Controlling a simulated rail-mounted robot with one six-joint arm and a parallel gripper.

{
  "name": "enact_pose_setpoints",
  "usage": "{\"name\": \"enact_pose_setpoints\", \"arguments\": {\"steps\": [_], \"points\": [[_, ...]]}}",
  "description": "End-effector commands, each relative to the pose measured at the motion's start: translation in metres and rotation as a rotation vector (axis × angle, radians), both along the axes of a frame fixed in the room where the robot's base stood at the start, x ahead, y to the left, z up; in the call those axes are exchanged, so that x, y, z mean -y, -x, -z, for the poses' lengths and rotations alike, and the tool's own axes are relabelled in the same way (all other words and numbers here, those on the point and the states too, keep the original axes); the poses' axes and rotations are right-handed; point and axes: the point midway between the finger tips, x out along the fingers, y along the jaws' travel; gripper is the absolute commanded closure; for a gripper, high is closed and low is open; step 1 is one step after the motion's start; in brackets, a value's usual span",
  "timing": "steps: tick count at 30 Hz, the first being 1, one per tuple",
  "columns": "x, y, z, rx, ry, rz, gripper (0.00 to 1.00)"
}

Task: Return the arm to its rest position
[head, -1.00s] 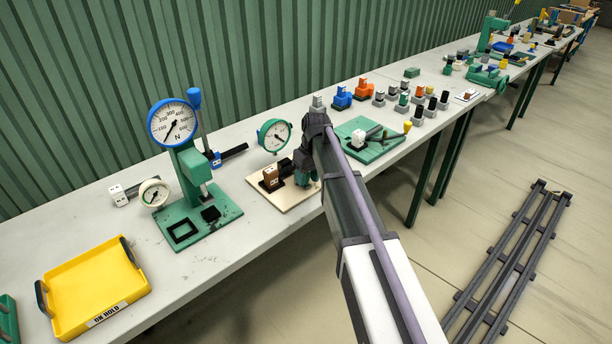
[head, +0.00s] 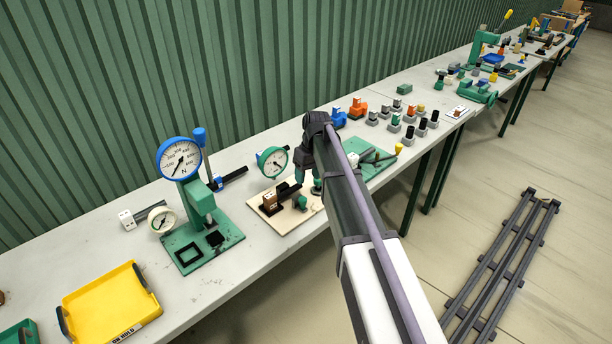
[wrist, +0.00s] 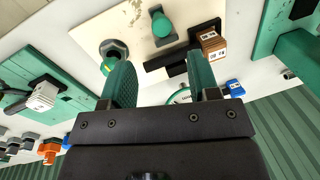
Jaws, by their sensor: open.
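My gripper (head: 308,182) hangs from the arm over the cream board (head: 268,208) on the long bench. In the wrist view its two green fingers (wrist: 160,78) are apart with nothing between them. The brown block also shows in the head view (head: 270,200). The fingers look clear of these parts, but the exact height is hard to tell.
A round green gauge (head: 272,162) stands close behind the board. A green press with a blue-rimmed dial (head: 180,158) is to its left, and a yellow tray (head: 112,302) farther left. A green board (head: 372,160) and several small blocks lie right. A dark rail (head: 505,260) lies on the floor.

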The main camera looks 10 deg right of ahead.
Motion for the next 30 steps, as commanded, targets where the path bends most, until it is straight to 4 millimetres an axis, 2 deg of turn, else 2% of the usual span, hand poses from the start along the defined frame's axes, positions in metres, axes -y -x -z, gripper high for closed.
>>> {"name": "enact_pose_setpoints", "arguments": {"steps": [1,19,22,23,26,27,30], "points": [[0.001,0.0,-0.004,0.0,0.0,0.0,0.45],[0.0,0.0,-0.001,0.0,0.0,0.001,0.45],[0.001,0.001,-0.001,-0.004,0.01,0.061,0.45],[0.002,0.018,-0.001,-0.004,0.025,0.112,0.45],[-0.004,0.091,0.0,-0.003,0.071,0.231,0.45],[-0.009,0.125,0.001,0.002,0.09,0.274,0.45],[-0.019,0.202,0.001,0.014,0.131,0.347,0.45]]}}
